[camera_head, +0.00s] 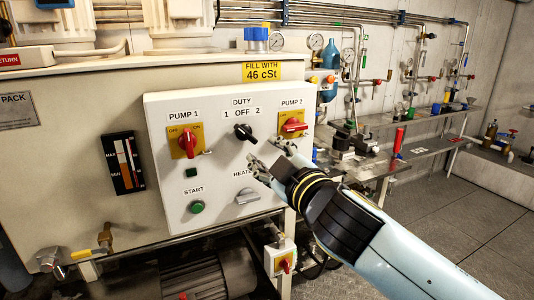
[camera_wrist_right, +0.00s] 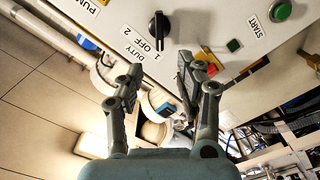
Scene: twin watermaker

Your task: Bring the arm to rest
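My right gripper (camera_head: 267,164) is in front of the lower right part of the white control panel (camera_head: 225,221), below the duty knob. In the right wrist view its two fingers (camera_wrist_right: 158,88) are spread apart with nothing between them. The black duty selector (camera_head: 244,132) is above and left of the fingers, and it also shows in the right wrist view (camera_wrist_right: 158,32). The red pump 2 switch (camera_head: 293,125) is just above the gripper. The heater knob (camera_head: 247,196) is just below the fingers. My left gripper is not in view.
The panel also carries the pump 1 switch (camera_head: 187,141) and a green start button (camera_head: 197,207). A level gauge (camera_head: 123,163) is on the tank at left. Grey benches (camera_head: 420,146) with valves and gauges line the wall at right. The floor (camera_head: 475,210) at right is clear.

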